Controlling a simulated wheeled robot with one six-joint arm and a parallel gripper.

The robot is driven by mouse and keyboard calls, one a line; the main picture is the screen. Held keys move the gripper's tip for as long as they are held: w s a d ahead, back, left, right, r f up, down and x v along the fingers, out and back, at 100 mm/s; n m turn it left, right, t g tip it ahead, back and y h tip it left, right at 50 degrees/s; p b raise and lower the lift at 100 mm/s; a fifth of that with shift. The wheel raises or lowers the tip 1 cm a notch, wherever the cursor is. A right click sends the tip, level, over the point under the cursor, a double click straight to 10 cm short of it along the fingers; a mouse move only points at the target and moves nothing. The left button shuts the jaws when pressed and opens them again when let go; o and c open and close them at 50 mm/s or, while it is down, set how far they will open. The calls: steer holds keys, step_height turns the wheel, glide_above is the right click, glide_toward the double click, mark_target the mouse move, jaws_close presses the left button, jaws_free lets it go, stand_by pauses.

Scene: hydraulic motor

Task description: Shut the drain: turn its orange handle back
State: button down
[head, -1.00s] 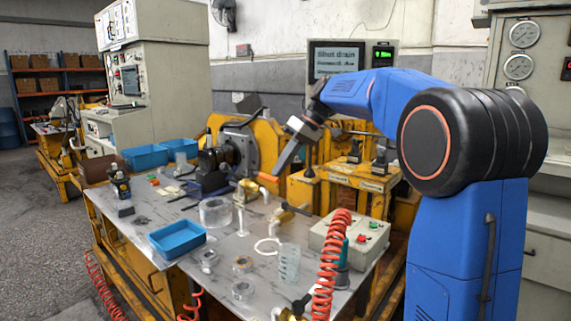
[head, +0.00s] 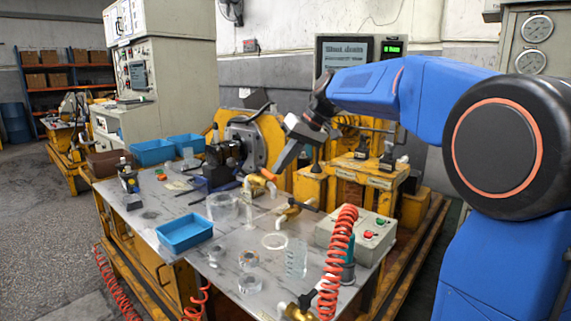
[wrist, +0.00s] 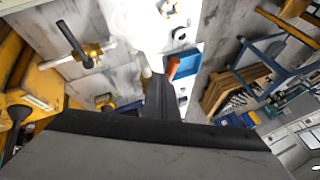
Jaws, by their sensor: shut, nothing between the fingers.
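The orange handle (head: 267,174) of the drain sits above a brass valve body (head: 256,186) near the back edge of the metal bench. The handle also shows in the wrist view (wrist: 173,68), just beyond my fingertips. My gripper (head: 278,167) is shut and empty, pointing down and left, with its tips right beside the handle. The drain's lower part is hidden in the wrist view.
A second brass valve (head: 288,214) with a black lever stands just right, and a white pipe (head: 247,197) stands just left.

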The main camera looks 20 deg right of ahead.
steer(key=a+m, duration=0.1)
steer(key=s+a+m+t+h, duration=0.1)
steer(key=shift+s+a+m, duration=0.1)
steer(key=shift+a+m, duration=0.15)
steer(key=shift+m, duration=0.15)
steer(key=w+a+m+t+h, duration=0.2)
steer(key=a+m+h, duration=0.1)
steer(key=a+m, duration=0.3)
steer(key=shift+a+m, duration=0.4)
steer(key=shift+a, duration=1)
